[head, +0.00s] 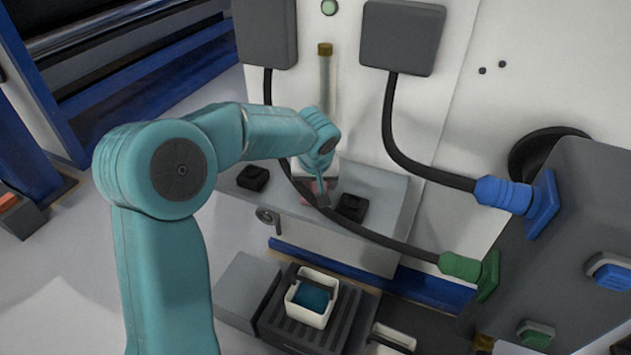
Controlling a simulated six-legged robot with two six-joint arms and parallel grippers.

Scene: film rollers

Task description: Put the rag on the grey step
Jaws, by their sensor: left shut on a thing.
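My left gripper (322,196) is at the grey ledge on the white machine's front, pointing down between two black blocks. It is shut on a small pinkish thing, which looks like the rag (311,187). Most of it is hidden by the fingers, and I cannot tell whether it touches the ledge. A low grey block (241,283), which looks like the grey step, stands on the floor below and left of the gripper. Its top is bare. My right gripper is not in view.
The grey ledge (383,190) carries black blocks (252,178) and (352,207). A white bucket (311,297) with blue contents stands on a dark ribbed platform (335,335) beside the low block. Black hoses (385,240) hang across the ledge's front. A dark grey box with connectors (575,235) is at right.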

